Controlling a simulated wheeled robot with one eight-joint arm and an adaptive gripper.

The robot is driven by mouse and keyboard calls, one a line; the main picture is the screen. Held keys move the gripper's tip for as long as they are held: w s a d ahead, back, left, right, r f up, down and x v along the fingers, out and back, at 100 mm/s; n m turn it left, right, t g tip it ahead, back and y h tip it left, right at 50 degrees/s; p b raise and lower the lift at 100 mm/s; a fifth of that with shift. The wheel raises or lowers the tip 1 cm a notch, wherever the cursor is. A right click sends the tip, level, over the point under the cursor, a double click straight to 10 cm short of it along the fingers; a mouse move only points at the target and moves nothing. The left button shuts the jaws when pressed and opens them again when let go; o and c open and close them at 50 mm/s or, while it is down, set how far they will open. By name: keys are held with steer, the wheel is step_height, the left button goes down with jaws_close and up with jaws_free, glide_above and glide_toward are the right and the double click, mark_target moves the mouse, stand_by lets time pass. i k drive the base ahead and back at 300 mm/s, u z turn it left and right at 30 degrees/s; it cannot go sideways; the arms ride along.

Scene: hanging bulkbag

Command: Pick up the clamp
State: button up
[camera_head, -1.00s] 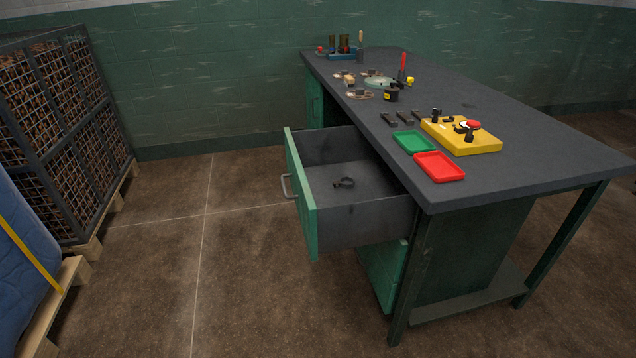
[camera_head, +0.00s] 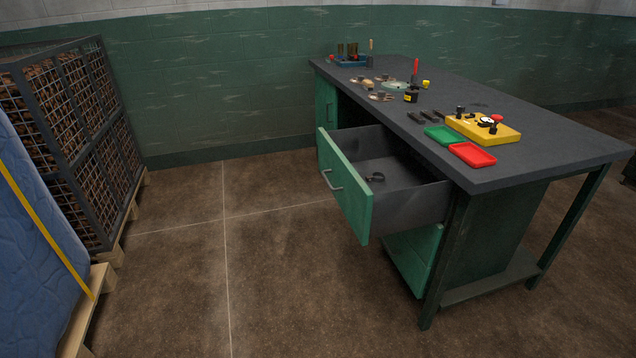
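A small dark ring-shaped piece, which looks like the clamp (camera_head: 375,177), lies on the floor of the open drawer (camera_head: 412,203). The drawer has a green front with a grey handle and sticks out from the left side of the workbench (camera_head: 560,143). The clamp is small in the picture and its finer shape cannot be told. My gripper is not in view.
On the bench are a green tray (camera_head: 445,135), a red tray (camera_head: 472,154), a yellow control box (camera_head: 483,128) and several small tools. A wire cage (camera_head: 75,140) and a blue padded load (camera_head: 35,240) on pallets stand at left. The floor between is clear.

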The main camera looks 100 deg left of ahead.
mark_target(370, 178)
steer(key=u, duration=3.5)
steer(key=i, duration=1.7)
steer(key=z, duration=0.05)
